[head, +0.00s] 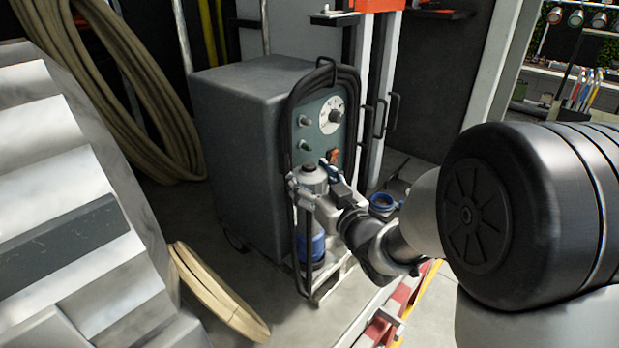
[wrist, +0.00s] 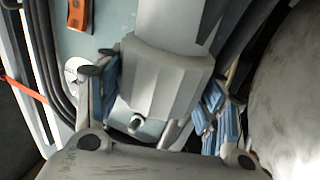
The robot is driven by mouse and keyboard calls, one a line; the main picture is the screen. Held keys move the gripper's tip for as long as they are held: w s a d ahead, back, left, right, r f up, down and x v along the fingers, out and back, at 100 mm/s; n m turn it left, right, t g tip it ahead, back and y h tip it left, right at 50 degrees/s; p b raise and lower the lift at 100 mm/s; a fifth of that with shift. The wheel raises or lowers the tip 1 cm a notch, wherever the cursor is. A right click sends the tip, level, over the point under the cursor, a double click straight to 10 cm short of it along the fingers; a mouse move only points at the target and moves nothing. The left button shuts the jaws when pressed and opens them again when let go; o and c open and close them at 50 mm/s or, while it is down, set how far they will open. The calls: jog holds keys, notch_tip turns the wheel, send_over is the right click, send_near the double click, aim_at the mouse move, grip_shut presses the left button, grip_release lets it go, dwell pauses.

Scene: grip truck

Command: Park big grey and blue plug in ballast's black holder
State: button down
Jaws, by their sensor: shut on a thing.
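The big plug's grey body (head: 313,178) is upright in front of the ballast (head: 243,130), a dark grey cabinet. My gripper (head: 311,187) is shut around it from the right, with blue pads on both sides. In the wrist view the grey plug body (wrist: 165,80) fills the space between the fingers of my gripper (wrist: 163,100). A blue cylinder (head: 317,246) shows directly below, inside the cabinet's front frame; the arm partly hides the join, so I cannot tell if it is the plug's lower part. I cannot make out the black holder clearly.
The cabinet's green panel (head: 319,125) has a dial and knobs, with a black tubular guard (head: 289,112) around it. Pale metal steps (head: 60,190) stand at left. A coiled hose (head: 120,90) hangs behind. A red and white rail (head: 385,320) lies at the floor's right.

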aim_at(313, 170)
jog(key=shift+f+b, duration=0.95)
jog(key=shift+b, duration=0.25)
jog(key=c, duration=0.7)
grip_release()
jog(key=o, duration=0.4)
jog(key=shift+c, duration=0.2)
jog(key=shift+o, duration=0.3)
jog(key=shift+f, duration=0.15)
jog(key=shift+o, duration=1.3)
jog(key=shift+r+p, duration=1.5)
jog(key=shift+r, duration=1.1)
